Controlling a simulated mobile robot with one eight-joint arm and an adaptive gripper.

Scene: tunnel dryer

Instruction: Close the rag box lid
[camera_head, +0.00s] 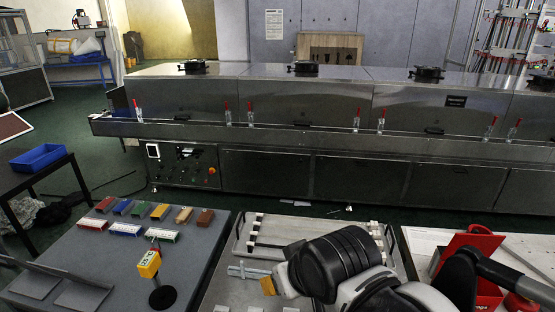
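A red box (466,244) stands at the right on a pale worktop, and I take it to be the rag box. A red panel rises at its back and looks like a raised lid. A smaller red piece shows at its top edge. My dark arm crosses in front of the box and hides much of its lower part and opening. More red shows below and to the right of the arm. I cannot make out my gripper's fingers, or whether anything touches the box.
A grey table with colored blocks (130,208) and a yellow device (149,263) on a stand is at the left. A metal tray (236,252) lies beside my arm. The long steel dryer (300,95) spans the back. A blue bin (38,157) sits far left.

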